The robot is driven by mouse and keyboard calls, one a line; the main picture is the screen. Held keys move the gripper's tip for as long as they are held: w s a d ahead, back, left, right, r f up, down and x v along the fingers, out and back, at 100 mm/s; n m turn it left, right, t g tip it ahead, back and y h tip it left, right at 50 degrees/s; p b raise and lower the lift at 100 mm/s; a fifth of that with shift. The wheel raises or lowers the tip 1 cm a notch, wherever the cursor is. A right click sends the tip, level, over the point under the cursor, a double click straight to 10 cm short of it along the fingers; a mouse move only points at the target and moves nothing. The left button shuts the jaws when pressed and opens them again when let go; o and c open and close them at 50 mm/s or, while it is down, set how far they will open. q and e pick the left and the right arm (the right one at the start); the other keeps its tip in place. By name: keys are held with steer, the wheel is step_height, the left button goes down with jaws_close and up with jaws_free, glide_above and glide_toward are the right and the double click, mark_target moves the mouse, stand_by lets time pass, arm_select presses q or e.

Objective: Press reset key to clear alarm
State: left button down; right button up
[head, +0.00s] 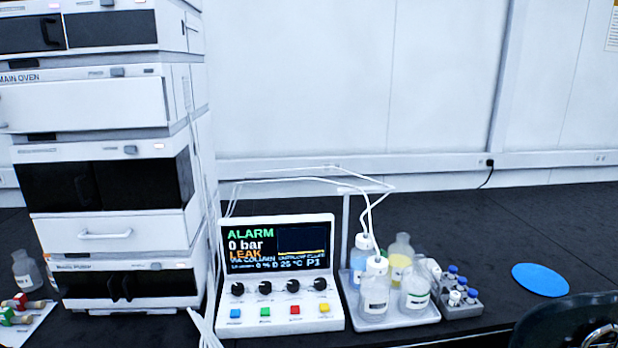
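A white control box (277,272) stands on the dark bench, right of the instrument stack. Its screen (277,247) reads ALARM in green, 0 bar in white and LEAK in orange. Below it is a row of several black knobs. Under the knobs are a blue key (235,314), a green key (265,312), a red key (295,310) and a yellow key (324,308). Their labels are too small to read, so I cannot tell which is reset. Neither of my grippers shows in the head view, and nothing visible touches the keys.
A tall instrument stack (110,230) stands left. A tray (390,320) of bottles with white tubing sits just right of the box, then a vial rack (461,306) and a blue disc (540,280). White cables lie left of the box. A dark object (565,325) fills the bottom-right corner.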

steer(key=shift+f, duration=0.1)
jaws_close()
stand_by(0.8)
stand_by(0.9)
